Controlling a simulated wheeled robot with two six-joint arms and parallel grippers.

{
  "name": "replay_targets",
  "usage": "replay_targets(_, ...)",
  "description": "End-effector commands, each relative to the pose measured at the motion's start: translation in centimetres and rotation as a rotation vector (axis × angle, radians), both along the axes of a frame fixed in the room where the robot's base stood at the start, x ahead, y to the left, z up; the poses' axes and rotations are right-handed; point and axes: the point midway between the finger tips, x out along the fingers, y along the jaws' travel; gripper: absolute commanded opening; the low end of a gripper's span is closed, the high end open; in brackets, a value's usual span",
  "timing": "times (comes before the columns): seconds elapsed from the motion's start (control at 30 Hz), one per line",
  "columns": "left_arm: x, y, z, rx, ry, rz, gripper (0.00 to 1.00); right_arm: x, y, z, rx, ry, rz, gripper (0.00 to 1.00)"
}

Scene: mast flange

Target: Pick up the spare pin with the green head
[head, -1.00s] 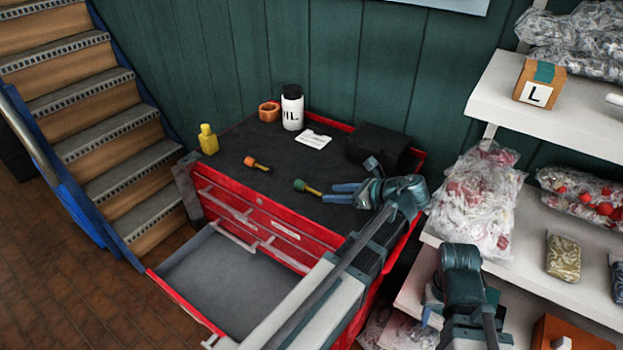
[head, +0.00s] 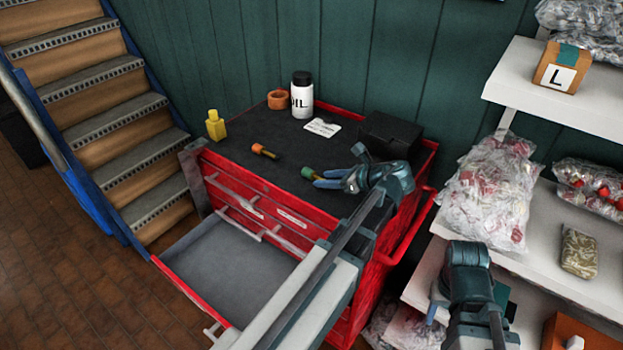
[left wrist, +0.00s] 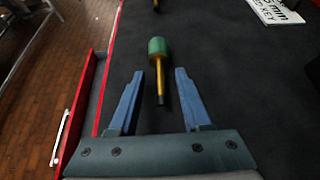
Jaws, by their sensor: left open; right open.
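The spare pin with the green head (head: 308,173) lies on the dark top of the red tool cabinet. Its yellow shaft (left wrist: 160,80) ends in a dark tip. My left gripper (head: 326,182) is open and low over the cabinet top. In the left wrist view, the shaft lies between the two blue fingers (left wrist: 160,76), apart from both, and the green head is just beyond the fingertips. My right gripper (head: 434,308) is open at the lower right, near the shelves and away from the pin; its fingers are mostly hidden.
A pin with an orange head (head: 260,149) lies to the left. A yellow bottle (head: 215,126), orange ring (head: 278,99), white oil bottle (head: 302,97), white card (head: 322,127) and black box (head: 388,136) also stand on top. An open drawer (head: 225,262) juts out in front.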

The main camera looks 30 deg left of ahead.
Motion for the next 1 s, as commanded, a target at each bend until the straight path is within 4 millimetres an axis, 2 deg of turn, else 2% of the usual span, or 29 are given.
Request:
replay_targets(0.1, 0.07, 0.86, -0.62, 0.0, 0.0, 0.0, 0.48, 0.0, 0.0, -0.61, 0.0, 0.0, 0.0, 0.5)
replay_targets(0.27, 0.07, 0.84, -0.47, 0.0, 0.0, -0.001, 0.48, 0.0, 0.0, -0.47, 0.0, 0.0, 0.0, 0.5)
replay_targets(0.37, 0.06, 0.83, -0.46, 0.0, 0.0, -0.001, 0.34, 0.0, 0.0, -0.46, 0.0, 0.0, 0.0, 0.5)
replay_targets(0.53, 0.06, 0.81, -0.47, 0.0, 0.0, -0.001, 0.03, 0.0, 0.0, -0.46, 0.0, 0.0, 0.0, 0.5)
replay_targets(0.57, 0.07, 0.81, -0.47, 0.0, 0.0, -0.001, 0.0, 0.0, 0.0, -0.46, 0.0, 0.0, 0.0, 0.5)
replay_targets(1.0, 0.07, 0.81, -0.48, 0.0, 0.0, -0.001, 0.0, 0.0, 0.0, -0.47, 0.0, 0.0, 0.0, 0.5)
